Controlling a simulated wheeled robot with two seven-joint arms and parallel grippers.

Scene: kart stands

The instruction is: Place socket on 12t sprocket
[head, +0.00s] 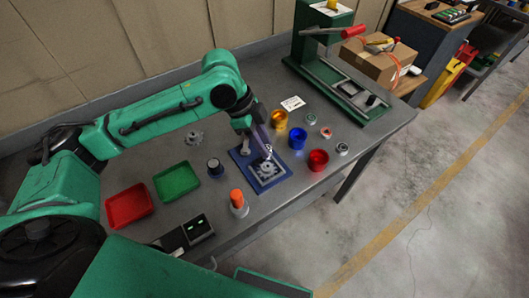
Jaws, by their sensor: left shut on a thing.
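My left gripper (262,145) reaches in from the left over the blue plate (242,163) and points down. It is shut on a small metallic piece, apparently the socket, which its fingers mostly hide. A grey toothed sprocket (267,170) lies on the blue plate, just below and in front of the fingertips. I cannot tell whether the held piece touches it. Another grey toothed wheel (194,138) lies on the bench to the left. The tooth counts are too small to read. My right gripper is not in view.
Red (129,205) and green (177,181) trays lie at left. A dark knob-like cylinder (214,167) and an orange-topped tool (238,203) stand near the plate. A green press (325,50) stands behind.

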